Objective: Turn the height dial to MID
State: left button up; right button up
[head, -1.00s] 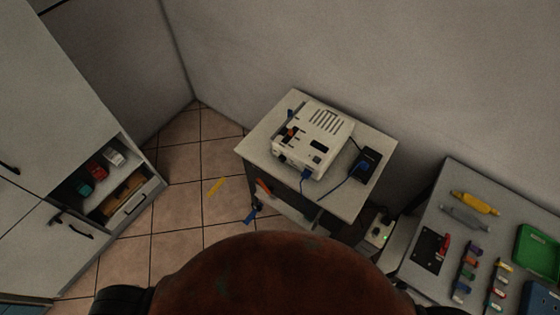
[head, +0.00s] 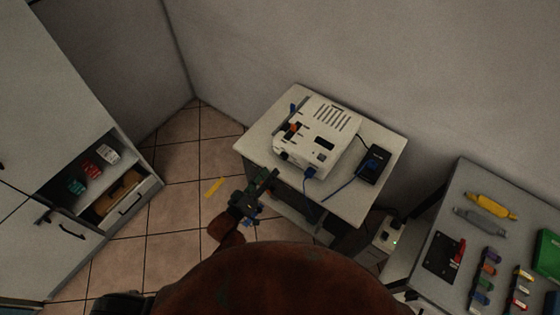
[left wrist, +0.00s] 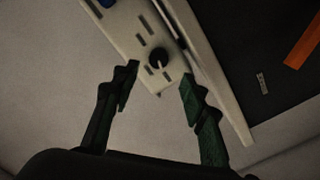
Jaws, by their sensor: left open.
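The white machine (head: 322,134) stands on a small grey table. In the left wrist view, a cream panel (left wrist: 137,36) with several dark slots carries a round black dial (left wrist: 158,57). No label can be read there, so the dial's setting cannot be told. My left gripper (head: 266,182) is at the table's near left edge, in front of the machine. In the left wrist view the gripper (left wrist: 159,86) is open and empty, with its green fingertips apart, and the dial shows beyond the gap between them. My right gripper is not in view.
A power strip (head: 388,238) is below. A bench (head: 431,288) with tools and coloured connectors stands at right. A cabinet (head: 58,268) with an open shelf is at left. A yellow strip (head: 214,187) lies on the floor.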

aim_at(282, 158)
pick_arm(q)
jog(key=x, duration=0.7)
jog(key=shift+w+d+r+b, duration=0.1)
jog(key=shift+w+d+b, duration=0.2)
grip_shut()
